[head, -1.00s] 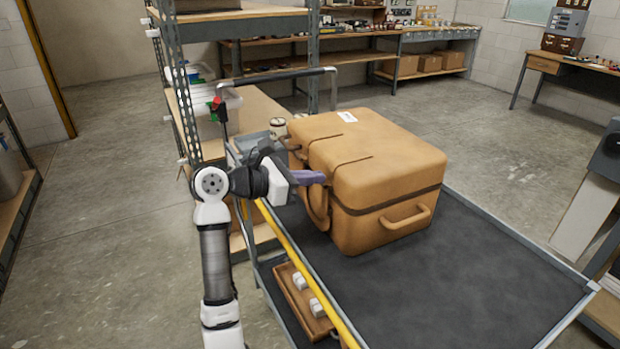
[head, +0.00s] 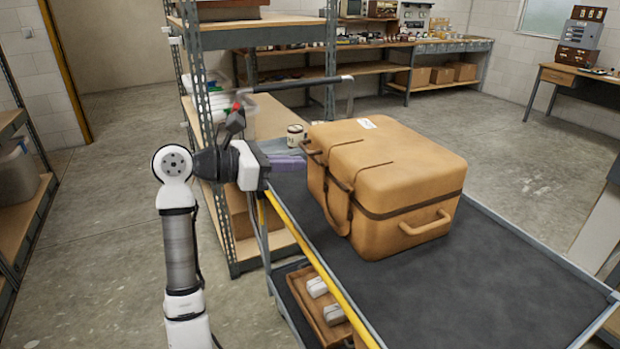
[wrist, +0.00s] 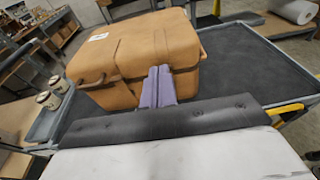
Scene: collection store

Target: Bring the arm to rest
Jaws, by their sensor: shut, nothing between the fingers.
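My gripper (head: 303,162) is at the left edge of the cart, beside the tan suitcase. Its purple fingers are together with nothing between them, and they also show in the wrist view (wrist: 158,76). In the head view the fingertips end just short of the suitcase's left side; I cannot tell the exact gap. My arm stands upright at the left, bent at the elbow, with the forearm pointing right. The tan suitcase (head: 410,165) lies on the dark cart top (head: 480,290), its strap and handles visible.
A yellow rail (head: 320,270) runs along the cart's left side, with a wooden tray (head: 322,308) on the shelf below. A metal shelf rack (head: 210,130) rises close behind the arm. Open floor (head: 110,240) lies to the left.

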